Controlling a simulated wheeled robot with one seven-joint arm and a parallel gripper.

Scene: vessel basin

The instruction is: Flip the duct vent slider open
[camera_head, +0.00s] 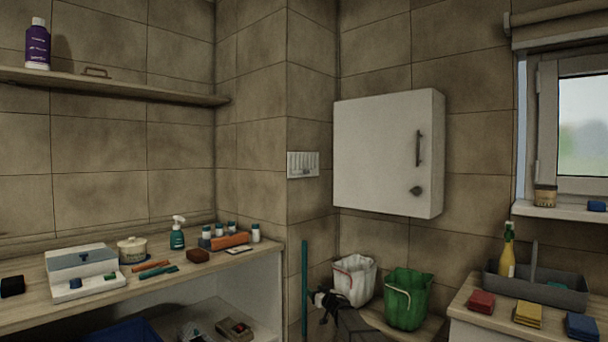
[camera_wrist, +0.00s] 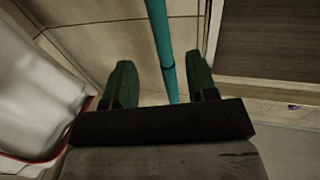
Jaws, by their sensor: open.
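The duct vent (camera_head: 303,164) is a small white plate with vertical slats on the tiled wall, left of the white cabinet. Its slider is too small to tell apart, and I cannot tell its position. My gripper (camera_head: 325,304) is low in the head view, well below the vent, beside the white bucket. In the wrist view my gripper (camera_wrist: 160,72) has its two dark green fingers spread apart with nothing held. The vent is not in the wrist view.
A teal pole (camera_head: 304,288) stands upright below the vent; it also shows beyond my fingers in the wrist view (camera_wrist: 160,35). A white bucket (camera_head: 354,282) and a green bucket (camera_head: 408,298) stand right of my gripper. A white wall cabinet (camera_head: 385,150) juts out right of the vent.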

